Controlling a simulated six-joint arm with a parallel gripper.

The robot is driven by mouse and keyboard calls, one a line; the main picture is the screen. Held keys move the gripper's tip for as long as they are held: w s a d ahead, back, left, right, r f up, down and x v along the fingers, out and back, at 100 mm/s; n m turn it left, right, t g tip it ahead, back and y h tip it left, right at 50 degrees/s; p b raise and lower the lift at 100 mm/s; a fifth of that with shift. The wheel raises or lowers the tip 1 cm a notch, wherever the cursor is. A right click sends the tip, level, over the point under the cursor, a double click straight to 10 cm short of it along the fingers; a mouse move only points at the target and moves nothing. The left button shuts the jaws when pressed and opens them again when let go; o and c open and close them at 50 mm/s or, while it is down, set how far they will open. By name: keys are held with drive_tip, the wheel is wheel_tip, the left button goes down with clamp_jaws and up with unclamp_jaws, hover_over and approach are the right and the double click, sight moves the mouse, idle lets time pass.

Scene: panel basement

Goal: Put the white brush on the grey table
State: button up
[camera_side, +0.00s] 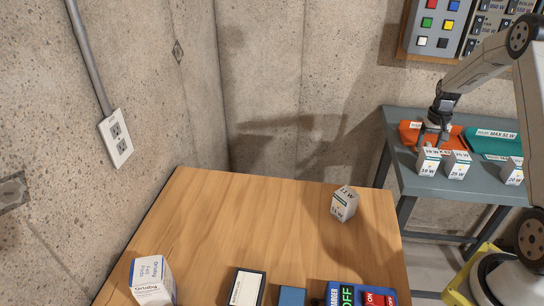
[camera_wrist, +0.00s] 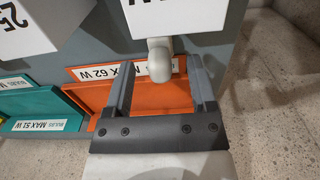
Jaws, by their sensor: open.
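No white brush can be made out in either view. The grey table (camera_side: 480,192) stands at the right against the wall. My gripper (camera_side: 433,137) is over its left part, at the orange tray (camera_side: 409,137), just behind a small white-and-grey box (camera_side: 428,162). In the wrist view my gripper (camera_wrist: 160,72) is open, its two fingers in front of the orange tray (camera_wrist: 92,96). A pale rounded piece (camera_wrist: 160,62) shows between the fingers, below a white box (camera_wrist: 185,15); I cannot tell what it is or whether it touches them.
The grey table also holds a teal tray (camera_side: 485,146) and more small boxes (camera_side: 457,165) along its front. A wooden table (camera_side: 260,225) in front carries a box (camera_side: 344,204), a blue-white carton (camera_side: 151,283) and a switch unit (camera_side: 347,296). Its middle is mostly clear.

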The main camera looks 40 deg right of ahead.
sight(428, 143)
wheel_tip(428, 143, up, 10)
idle(0.5)
drive_tip(key=shift+a, duration=0.1)
idle(0.4)
drive_tip(key=w+a+n+t, duration=0.15)
drive_tip(key=a+n, duration=0.25)
drive_tip(key=a, duration=1.7)
drive_tip(key=s+a+f+n, duration=0.1)
drive_tip(key=s+a, duration=0.3)
drive_tip(key=a, duration=0.4)
drive_tip(key=s+a+f+n+t, duration=0.1)
drive_tip(key=s+a+n, duration=0.3)
drive_tip(key=a, duration=0.4)
drive_tip(key=shift+s+f, duration=0.45)
drive_tip(key=shift+s, duration=0.3)
